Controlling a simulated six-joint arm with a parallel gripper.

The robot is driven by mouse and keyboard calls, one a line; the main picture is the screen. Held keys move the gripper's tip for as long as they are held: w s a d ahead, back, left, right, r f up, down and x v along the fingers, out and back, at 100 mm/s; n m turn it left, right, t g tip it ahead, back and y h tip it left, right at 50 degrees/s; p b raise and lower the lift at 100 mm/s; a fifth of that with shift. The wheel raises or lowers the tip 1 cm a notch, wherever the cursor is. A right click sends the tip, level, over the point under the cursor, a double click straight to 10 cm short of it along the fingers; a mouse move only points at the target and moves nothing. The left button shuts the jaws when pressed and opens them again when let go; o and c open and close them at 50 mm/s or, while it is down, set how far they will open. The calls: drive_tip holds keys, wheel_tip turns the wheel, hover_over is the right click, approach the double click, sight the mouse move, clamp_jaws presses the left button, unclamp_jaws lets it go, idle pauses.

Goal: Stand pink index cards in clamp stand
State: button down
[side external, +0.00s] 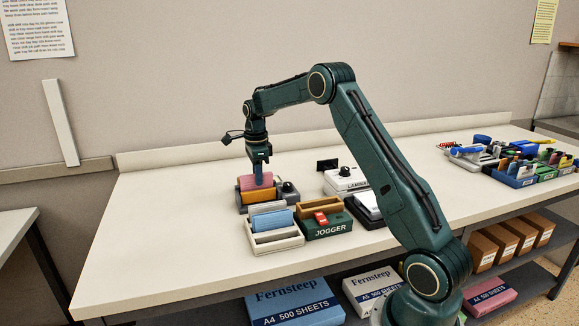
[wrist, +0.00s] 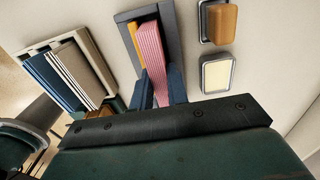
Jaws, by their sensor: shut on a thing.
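The pink index cards (side external: 249,182) form a striped stack, seen in the wrist view (wrist: 153,45) between the two blue fingers. My gripper (side external: 259,176) is shut on the pink cards near their upper part, and the fingers also show in the wrist view (wrist: 158,82). The cards are at a dark grey holder (side external: 240,208), beside an orange-yellow stack (side external: 258,196). In the wrist view the grey frame (wrist: 172,32) surrounds the yellow and pink stacks. Whether the cards' lower edge rests on its floor is hidden. I cannot tell for certain whether this holder is the clamp stand.
A cream rack (side external: 277,244) with blue and pale cards stands in front. A green jogger (side external: 328,228) with tan and red pieces is beside it. A white laminator (side external: 346,180) is behind, and a black knob (side external: 287,186) is close right. The table's left side is clear.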

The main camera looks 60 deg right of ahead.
drive_tip(key=shift+f, duration=1.05)
drive_tip(key=shift+s+f, duration=0.1)
drive_tip(key=shift+f, duration=0.05)
drive_tip(key=c, duration=1.3)
unclamp_jaws()
drive_tip(key=shift+r, duration=4.75)
